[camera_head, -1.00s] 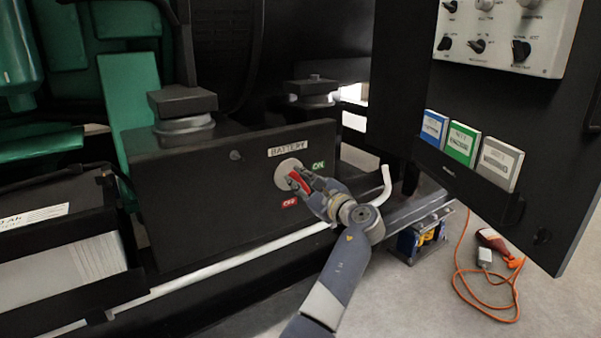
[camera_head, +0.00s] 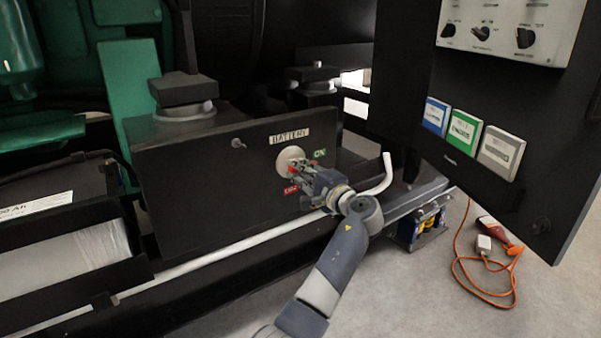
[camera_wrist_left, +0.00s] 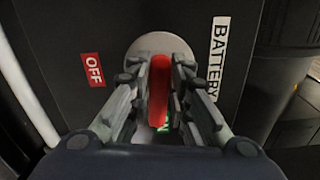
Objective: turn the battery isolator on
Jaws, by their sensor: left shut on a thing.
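The battery isolator is a red handle (camera_wrist_left: 158,88) on a round pale plate (camera_head: 289,158), on the front of a black box (camera_head: 210,180). A BATTERY label (camera_head: 289,137) is above it, a green ON label (camera_head: 320,153) to the right and a red OFF label (camera_head: 291,189) below. My left gripper (camera_head: 300,168) is shut on the red handle, with a finger on each side in the wrist view (camera_wrist_left: 160,95). The handle lies about level, pointing toward the ON side. The fingers hide much of it in the head view. My right gripper is not in view.
A black open panel door (camera_head: 480,110) with knobs and several coloured booklets stands at the right. A white bent pipe (camera_head: 380,178) passes just right of my gripper. An orange cord (camera_head: 460,270) lies on the floor. A battery (camera_head: 60,235) is at the left.

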